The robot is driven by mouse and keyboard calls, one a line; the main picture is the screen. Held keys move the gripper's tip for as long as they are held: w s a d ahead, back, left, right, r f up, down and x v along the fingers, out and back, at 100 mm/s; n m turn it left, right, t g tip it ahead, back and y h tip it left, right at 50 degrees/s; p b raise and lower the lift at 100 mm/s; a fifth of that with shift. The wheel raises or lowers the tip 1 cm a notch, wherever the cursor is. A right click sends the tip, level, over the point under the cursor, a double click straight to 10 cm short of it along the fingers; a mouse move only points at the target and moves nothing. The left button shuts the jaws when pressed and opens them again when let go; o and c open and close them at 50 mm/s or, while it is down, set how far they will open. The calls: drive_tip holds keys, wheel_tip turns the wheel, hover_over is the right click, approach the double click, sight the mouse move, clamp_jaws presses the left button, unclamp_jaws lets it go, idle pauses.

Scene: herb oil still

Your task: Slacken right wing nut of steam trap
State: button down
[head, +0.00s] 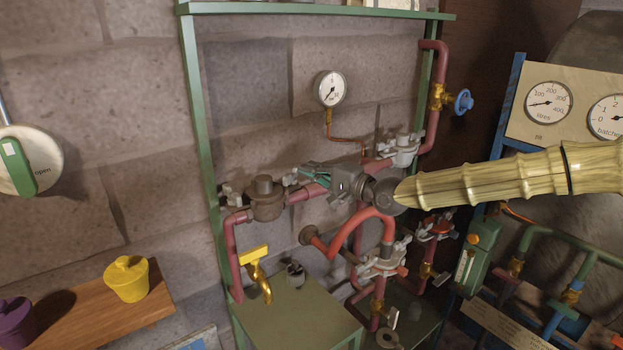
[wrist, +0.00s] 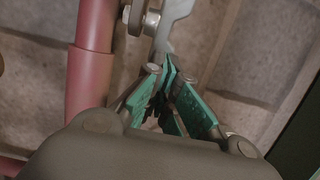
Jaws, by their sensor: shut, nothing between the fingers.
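A brown-grey fitting with a round cap (head: 264,198) sits in the red pipe run at left in the head view; I take it to be the steam trap, though no label shows. A grey wing nut (head: 291,178) is on its right side and another (head: 231,196) on its left. My gripper (head: 303,175) reaches in from the right, its teal fingertips close by the right wing nut. In the wrist view the fingers (wrist: 166,72) are shut and empty. A grey metal wing (wrist: 172,30) lies just beyond the tips; whether they touch it is unclear.
A red pipe (wrist: 92,65) runs close left of the fingers in the wrist view. A pressure gauge (head: 330,89) is above the gripper. A pale fitting (head: 403,149) and a lower fitting (head: 382,264) also carry wing nuts. A yellow tap (head: 258,272) is below.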

drive_tip(key=shift+w+a+f+b, duration=0.2)
drive_tip(key=shift+w+a+b, duration=0.2)
drive_tip(key=shift+w+b, duration=0.65)
drive_tip(key=b, duration=0.1)
drive_tip(key=a+b, duration=0.1)
drive_tip(key=b, duration=0.1)
drive_tip(key=shift+w+a, duration=0.1)
drive_tip(key=shift+w, duration=0.2)
drive_tip(key=shift+w+a+r+b, duration=0.1)
drive_tip(key=shift+w+a+b, duration=0.3)
drive_tip(key=shift+b, duration=0.75)
